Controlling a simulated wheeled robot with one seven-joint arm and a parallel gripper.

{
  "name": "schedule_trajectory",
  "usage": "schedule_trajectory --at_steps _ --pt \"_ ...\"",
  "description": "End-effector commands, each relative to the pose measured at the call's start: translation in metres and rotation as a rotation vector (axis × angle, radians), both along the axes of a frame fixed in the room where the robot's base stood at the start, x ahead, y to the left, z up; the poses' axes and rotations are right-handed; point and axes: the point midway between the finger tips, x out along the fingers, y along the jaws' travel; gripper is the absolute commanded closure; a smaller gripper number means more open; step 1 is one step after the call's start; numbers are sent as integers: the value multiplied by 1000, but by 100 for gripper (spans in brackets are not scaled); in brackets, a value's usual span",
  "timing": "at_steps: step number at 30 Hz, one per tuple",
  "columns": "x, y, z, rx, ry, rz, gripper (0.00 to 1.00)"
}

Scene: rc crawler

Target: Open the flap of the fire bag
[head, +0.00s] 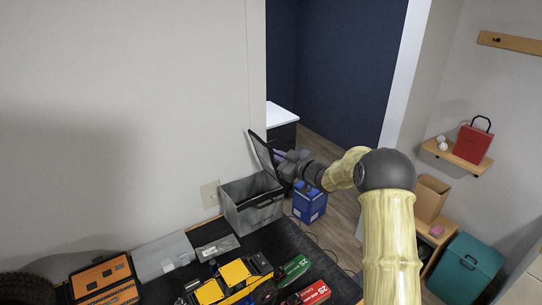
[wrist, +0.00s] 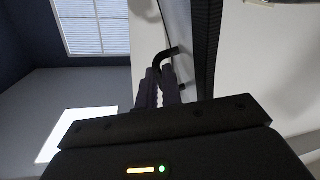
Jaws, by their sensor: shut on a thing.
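The fire bag (head: 252,212) is a grey open-topped box at the back right of the dark bench. In the wrist view the fingers (wrist: 163,88) are close together beside a dark bent strap (wrist: 167,55). The flap's dark edge (wrist: 206,45) runs upright to their right. The exact contact is partly hidden by the gripper.
A yellow crawler (head: 233,281), red and green battery packs (head: 294,267), a grey case (head: 162,257) and an orange box (head: 103,280) lie on the bench. The wall is close behind the bag.

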Motion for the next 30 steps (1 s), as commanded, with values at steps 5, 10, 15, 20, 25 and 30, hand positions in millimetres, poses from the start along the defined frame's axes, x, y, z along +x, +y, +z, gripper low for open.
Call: schedule_trajectory --at_steps 5,10,15,20,25,30 --pt "5 -9 -2 81 58 -2 100" --pt "8 -12 -3 123 87 -1 100" --pt "9 -13 -4 138 97 -1 100" --pt "9 -13 -4 138 97 -1 100" --pt "8 -13 -4 137 98 0 89" --pt "8 -13 -4 137 96 0 84"
